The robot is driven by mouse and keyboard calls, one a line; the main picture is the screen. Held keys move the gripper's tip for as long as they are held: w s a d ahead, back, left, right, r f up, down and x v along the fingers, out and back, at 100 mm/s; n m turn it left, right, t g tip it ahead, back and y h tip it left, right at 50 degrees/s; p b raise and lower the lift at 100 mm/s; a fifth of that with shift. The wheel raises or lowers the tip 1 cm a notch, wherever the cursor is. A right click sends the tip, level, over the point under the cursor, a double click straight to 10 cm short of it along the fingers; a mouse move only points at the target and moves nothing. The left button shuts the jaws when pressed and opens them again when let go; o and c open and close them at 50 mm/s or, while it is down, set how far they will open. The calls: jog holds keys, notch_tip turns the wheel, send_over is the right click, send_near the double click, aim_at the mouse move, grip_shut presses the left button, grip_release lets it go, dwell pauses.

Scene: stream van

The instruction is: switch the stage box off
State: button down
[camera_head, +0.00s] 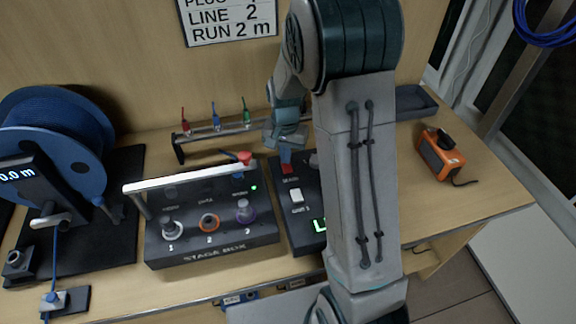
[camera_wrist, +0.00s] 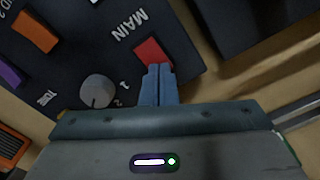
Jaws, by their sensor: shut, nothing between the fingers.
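The stage box (camera_head: 215,245) is a dark case with a pale bar across its top, sockets marked 1, 2 and 3, and a lit green lamp (camera_head: 253,187). A red cap (camera_head: 245,158) shows at its back right corner. My gripper (camera_head: 286,163) is shut and empty, over a second dark panel (camera_head: 305,235) to the right of the stage box. In the wrist view my blue fingertips (camera_wrist: 159,68) are at the lower edge of a red switch (camera_wrist: 152,51) marked MAIN. I cannot tell whether they touch it. My arm hides part of the second panel.
A rack with red, blue and green plugs (camera_head: 215,116) stands behind the boxes. A blue cable reel (camera_head: 60,135) is at the left. An orange device (camera_head: 440,153) sits at the right, with bare bench around it. A grey knob (camera_wrist: 97,90) is near my fingers.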

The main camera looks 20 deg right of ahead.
jog(key=shift+f, duration=0.2)
jog(key=shift+r, duration=0.15)
jog(key=shift+r+p, duration=2.3)
jog(key=shift+r, duration=1.1)
jog(key=s+r+n+t, duration=0.1)
jog(key=s+r+n, duration=0.2)
jog(key=s+r, duration=0.4)
jog(key=s+r+n+t, duration=0.2)
jog(key=s+r, duration=0.5)
jog(key=s, duration=0.7)
jog(key=shift+s+d+n, duration=0.15)
jog(key=shift+d+n, duration=0.05)
jog(key=shift+n, duration=0.4)
